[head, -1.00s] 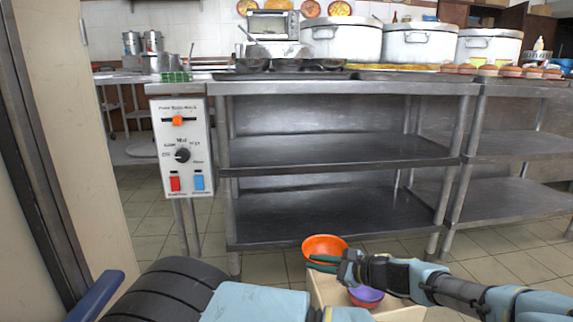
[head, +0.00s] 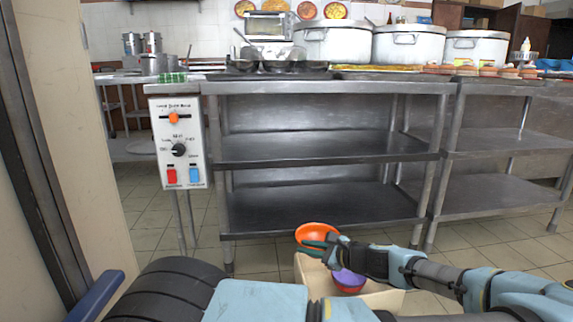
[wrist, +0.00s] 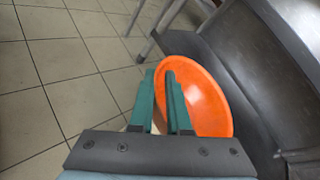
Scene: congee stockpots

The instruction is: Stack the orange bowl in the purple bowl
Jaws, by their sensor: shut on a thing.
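The orange bowl (head: 314,233) is held by my gripper (head: 322,247) above the far left part of a light wooden surface, and it looks tilted in the head view. In the wrist view the orange bowl (wrist: 208,97) shows its wide inside, and the green fingers of my gripper (wrist: 161,78) are shut on its near rim. The purple bowl (head: 347,279) sits on the wooden surface to the right of the orange bowl and nearer to me. It is partly hidden by my arm and does not show in the wrist view.
The light wooden surface (head: 384,300) is low in front of me. Behind it stands a steel shelf unit (head: 320,207), close to the orange bowl. A control panel (head: 179,145) stands at the left. Large pots (head: 408,45) stand on the top shelf.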

